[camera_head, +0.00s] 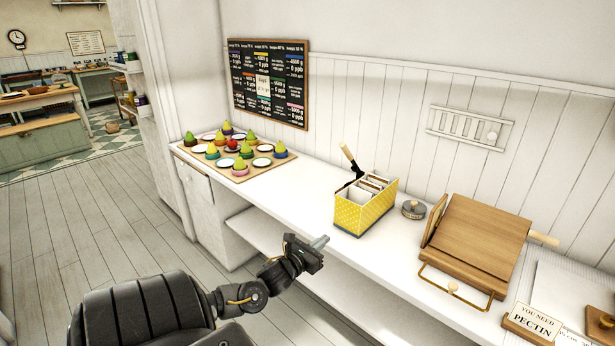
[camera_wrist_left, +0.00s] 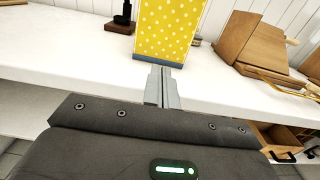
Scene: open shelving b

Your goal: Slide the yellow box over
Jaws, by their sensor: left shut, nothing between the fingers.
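The yellow box (camera_head: 364,211) with white dots and a blue-grey base stands upright on the white counter, holding cards or papers. It also shows in the left wrist view (camera_wrist_left: 168,28), straight ahead of the fingers. My left gripper (camera_head: 321,242) is shut and empty at the counter's front edge, just left of and in front of the box. In the left wrist view the shut fingertips (camera_wrist_left: 162,72) point at the box's lower edge; I cannot tell whether they touch it. My right gripper is not in view.
A dark stamp with a wooden handle (camera_head: 348,157) stands behind the box. A round grey weight (camera_head: 413,209) and a wooden stand (camera_head: 478,240) are to its right. The counter (camera_head: 297,195) between board and box is clear.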

